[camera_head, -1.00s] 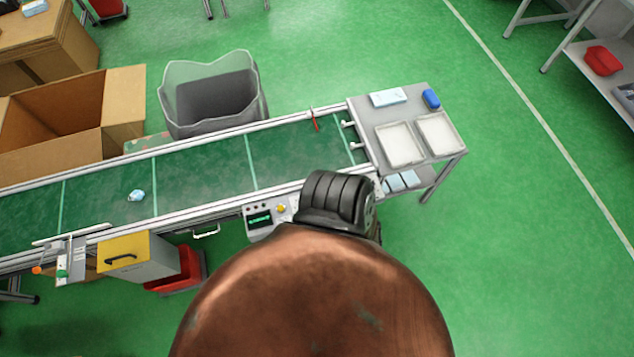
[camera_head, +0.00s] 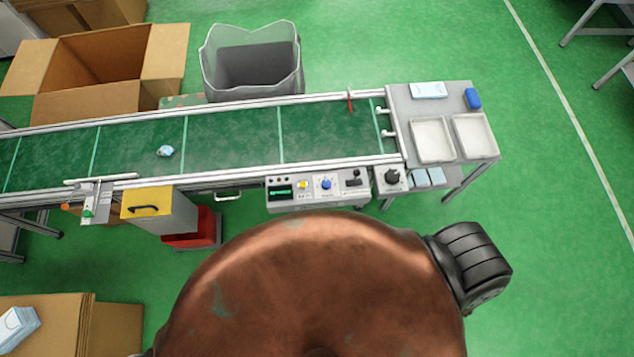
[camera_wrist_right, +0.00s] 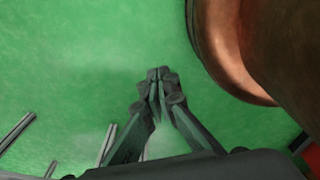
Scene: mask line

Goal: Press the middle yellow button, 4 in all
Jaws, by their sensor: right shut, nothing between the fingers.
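The yellow button (camera_head: 303,185) sits on the grey control panel (camera_head: 290,206) at the front edge of the conveyor in the head view. It lies between a small green-lit display (camera_head: 280,192) on its left and a blue knob (camera_head: 326,184) on its right. Nothing covers it. My right gripper (camera_wrist_right: 160,76) shows in the right wrist view, shut and empty, with its fingertips together above green floor. No button or panel shows in that view. In the head view my copper-coloured body and a dark arm part fill the lower middle; the right fingers are hidden there. My left gripper is not in view.
A black joystick (camera_head: 353,178) and a black round knob (camera_head: 392,177) stand right of the blue knob. A crumpled pale blue mask (camera_head: 165,151) lies on the green conveyor belt (camera_head: 232,138).

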